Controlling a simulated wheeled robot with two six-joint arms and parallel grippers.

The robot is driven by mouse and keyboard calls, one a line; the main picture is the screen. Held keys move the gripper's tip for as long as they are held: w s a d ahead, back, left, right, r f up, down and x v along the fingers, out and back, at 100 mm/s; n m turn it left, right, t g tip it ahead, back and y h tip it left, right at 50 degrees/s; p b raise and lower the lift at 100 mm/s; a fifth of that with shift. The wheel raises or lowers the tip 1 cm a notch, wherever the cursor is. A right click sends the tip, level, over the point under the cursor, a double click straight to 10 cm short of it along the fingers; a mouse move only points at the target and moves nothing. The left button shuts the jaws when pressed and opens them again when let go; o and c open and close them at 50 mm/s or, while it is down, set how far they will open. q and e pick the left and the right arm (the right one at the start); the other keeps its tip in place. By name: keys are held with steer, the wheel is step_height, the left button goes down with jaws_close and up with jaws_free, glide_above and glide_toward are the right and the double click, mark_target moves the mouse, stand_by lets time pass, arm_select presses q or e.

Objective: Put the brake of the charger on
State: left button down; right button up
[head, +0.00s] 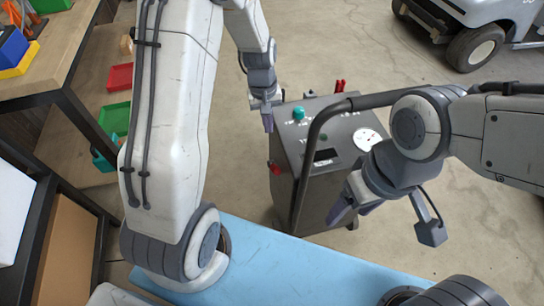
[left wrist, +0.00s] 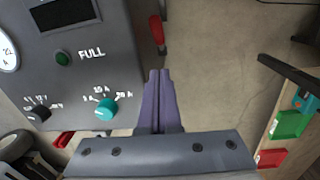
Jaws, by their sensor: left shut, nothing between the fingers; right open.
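The charger (head: 290,185) is a grey wheeled box with a sloped panel and a dark push handle, in the middle of the head view. A red lever (head: 275,168) sticks out of its left side; it also shows in the left wrist view (left wrist: 157,30), ahead of the fingertips and slightly left. My left gripper (head: 268,124) is shut and empty beside the charger's left edge, above the lever; its purple fingers show in the left wrist view (left wrist: 160,80). My right gripper (head: 352,203) is open in front of the charger, near its handle. I cannot tell the lever's setting.
The panel has a teal knob (head: 298,113), a black knob (left wrist: 40,113), a green button (left wrist: 62,59) and a round dial (head: 366,139). A wooden bench (head: 62,45) and shelf bins stand left; a white cart (head: 490,12) is at back right. Concrete floor around the charger is clear.

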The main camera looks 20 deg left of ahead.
arm_select(q)
step_height(320, 180, down, 2)
steer(key=a, duration=0.2)
steer(key=b, duration=0.2)
glide_toward(273, 167)
step_height(273, 167, down, 7)
steer(key=w+a, duration=0.1)
steer(key=w, duration=0.2)
steer(key=shift+s+d+f+n, duration=0.25)
steer(key=shift+s+f+n, duration=0.15)
steer(key=shift+s, duration=0.1)
steer(key=shift+s+d+f+b, duration=0.4)
steer(key=shift+s+f+b, duration=0.15)
steer(key=shift+b, duration=0.25)
steer(key=shift+s+d, duration=0.1)
steer(key=shift+s, duration=0.2)
steer(key=w+a+r+p, duration=0.1)
steer(key=r+p, duration=0.1)
steer(key=r, duration=0.5)
steer(key=w+a+r+p, duration=0.1)
steer(key=a+r+p, duration=0.1)
steer(key=r, duration=0.5)
steer(key=shift+w+p, duration=0.4)
steer(key=shift+p, duration=0.3)
